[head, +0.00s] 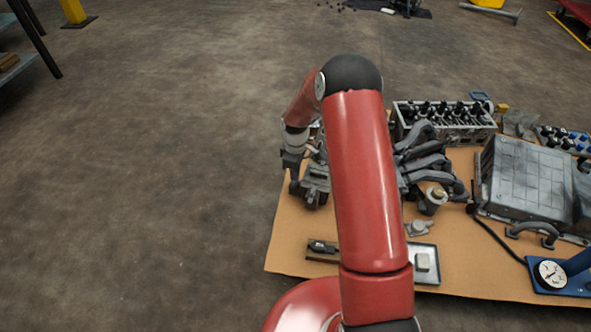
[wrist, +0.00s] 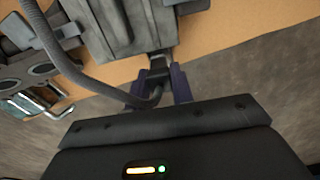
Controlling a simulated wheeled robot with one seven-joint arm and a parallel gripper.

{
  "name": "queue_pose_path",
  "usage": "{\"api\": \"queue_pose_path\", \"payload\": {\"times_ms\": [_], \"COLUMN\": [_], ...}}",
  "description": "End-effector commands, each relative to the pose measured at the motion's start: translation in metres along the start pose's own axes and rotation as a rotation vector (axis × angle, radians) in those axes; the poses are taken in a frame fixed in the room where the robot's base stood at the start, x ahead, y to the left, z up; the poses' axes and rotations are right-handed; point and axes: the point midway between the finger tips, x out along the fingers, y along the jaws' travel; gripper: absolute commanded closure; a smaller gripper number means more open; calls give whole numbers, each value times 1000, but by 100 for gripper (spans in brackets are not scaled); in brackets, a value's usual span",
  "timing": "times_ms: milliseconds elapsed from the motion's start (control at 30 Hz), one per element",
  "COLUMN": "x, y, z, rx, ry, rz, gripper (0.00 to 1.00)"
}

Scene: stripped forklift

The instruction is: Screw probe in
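My gripper (wrist: 157,84) shows at close range in the wrist view, with its two dark fingers on either side of a small black piece, which looks like the probe (wrist: 157,73). A thick grey cable (wrist: 75,75) curves from the upper left into the space between the fingers. The probe's far end meets or overlaps the edge of a grey metal housing (wrist: 150,25); whether it is seated in a hole cannot be seen. In the head view my gripper (head: 293,178) is at the left side of a grey metal part (head: 316,185); the probe cannot be made out there.
Parts lie on a brown sheet (head: 285,250). The floor left is clear. My arm hides the middle.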

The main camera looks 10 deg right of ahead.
Motion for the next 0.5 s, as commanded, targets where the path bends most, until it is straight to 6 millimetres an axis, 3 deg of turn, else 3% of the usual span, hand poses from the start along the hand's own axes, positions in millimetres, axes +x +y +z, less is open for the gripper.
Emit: {"api": "queue_pose_path", "payload": {"times_ms": [33, 133, 500], "x": [-3, -2, -9], "y": [1, 1, 1], "z": [-1, -1, 0], "rx": [2, 1, 0], "ry": [3, 3, 2], "rz": [4, 3, 2], "gripper": [71, 58, 58]}}
